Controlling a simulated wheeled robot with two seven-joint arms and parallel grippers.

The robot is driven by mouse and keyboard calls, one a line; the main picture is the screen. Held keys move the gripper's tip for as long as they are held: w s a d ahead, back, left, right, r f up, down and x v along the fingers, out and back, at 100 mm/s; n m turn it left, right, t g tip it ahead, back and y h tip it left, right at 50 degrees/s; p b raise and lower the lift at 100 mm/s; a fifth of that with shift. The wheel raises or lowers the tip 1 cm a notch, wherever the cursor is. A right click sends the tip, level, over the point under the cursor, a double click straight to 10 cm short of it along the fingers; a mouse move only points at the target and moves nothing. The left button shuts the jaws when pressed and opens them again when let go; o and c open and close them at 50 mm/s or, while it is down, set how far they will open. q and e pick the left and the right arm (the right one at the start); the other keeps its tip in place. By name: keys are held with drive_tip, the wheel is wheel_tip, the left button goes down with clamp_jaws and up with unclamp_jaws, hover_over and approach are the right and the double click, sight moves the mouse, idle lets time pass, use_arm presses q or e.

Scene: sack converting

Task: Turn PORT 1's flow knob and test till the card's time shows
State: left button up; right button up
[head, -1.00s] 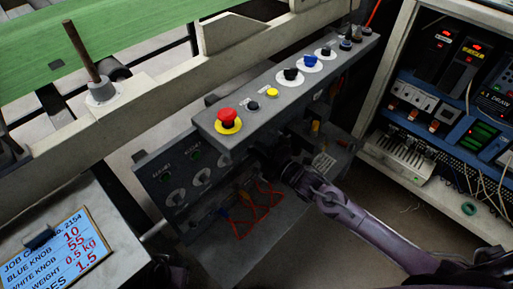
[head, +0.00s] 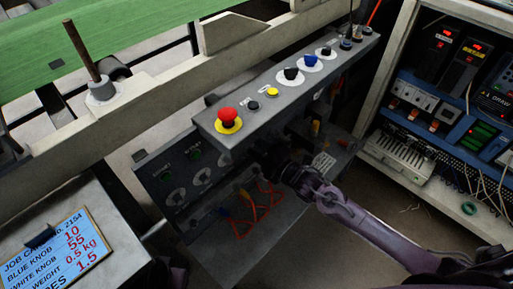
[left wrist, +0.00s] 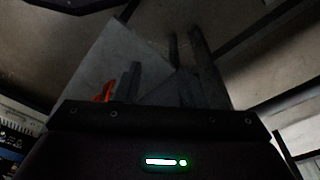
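The lower grey panel (head: 150,162), below the button console, carries round dials or knobs (head: 175,197) under small green lamps. Its labels are too small to read, so I cannot tell which is PORT 1. The job card (head: 55,247) at lower left reads blue knob 10, white knob 55, weight 0.5 kg and a last line 1.5. My right gripper (head: 264,158) reaches in from the right, under the console beside the panel; its fingers are dark and partly hidden. In the left wrist view my left gripper (left wrist: 156,85) shows two separated fingers with nothing between them.
The console (head: 265,118) above bears a red stop button (head: 228,118) and several small knobs. Orange cables (head: 262,205) hang near my right gripper. An electrical cabinet (head: 395,60) stands at right. Green sheet (head: 60,50) runs at upper left.

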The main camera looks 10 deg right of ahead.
use_arm(q)
drive_tip(key=shift+a+f+g+p, duration=0.3)
drive_tip(key=shift+a+f+p, duration=0.05)
drive_tip(key=shift+a+p, duration=0.2)
use_arm(e)
drive_tip(key=v, duration=0.7)
drive_tip(key=shift+s+d, duration=0.25)
drive_tip(key=shift+s, duration=0.05)
use_arm(q)
drive_tip(key=shift+w+d+r, duration=0.15)
